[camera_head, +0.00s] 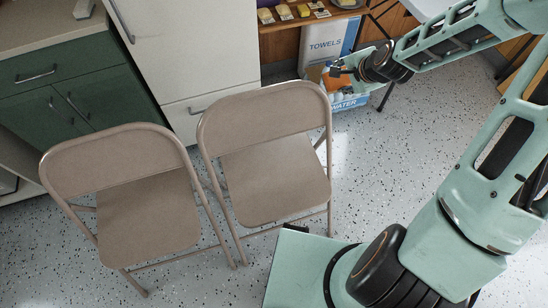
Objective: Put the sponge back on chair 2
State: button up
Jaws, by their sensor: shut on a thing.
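Two beige folding chairs stand side by side, a left chair (150,217) and a right chair (275,180). Both seats are bare. No marking shows which one is chair 2. My gripper (338,69) is at the upper right of the right chair, in front of the shelf unit and the towels pack. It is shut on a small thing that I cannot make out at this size. I cannot make out a sponge for certain anywhere in view.
A wooden shelf (284,45) holds several small yellowish items at the back. A blue and white towels pack (325,40) and a water pack (349,101) stand by it. A white fridge (185,50) and green cabinet (75,85) are behind the chairs. Speckled floor (390,150) is clear to the right.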

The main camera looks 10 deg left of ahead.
jog(key=s+a+f+m+g+h+b, duration=0.1)
jog(key=s+a+f+g+h+b, duration=0.2)
jog(key=s+a+f, duration=0.7)
jog(key=s+a+f+g+h+b, duration=0.1)
jog(key=s+a+f+g+b, duration=0.3)
jog(key=s+a+f, duration=0.55)
jog(key=d+f+b, duration=0.1)
jog(key=f+b, duration=0.1)
jog(key=f, duration=0.2)
jog(key=w+d+f+b, duration=0.1)
jog(key=f+b, duration=0.2)
jog(key=f, duration=0.1)
jog(key=d+f+b, duration=0.1)
jog(key=f+b, duration=0.2)
jog(key=f, duration=0.2)
jog(key=shift+w+d, duration=0.25)
jog(key=shift+d, duration=0.15)
jog(key=shift+f+b, duration=0.35)
jog(key=shift+b, duration=0.1)
jog(key=o, duration=1.1)
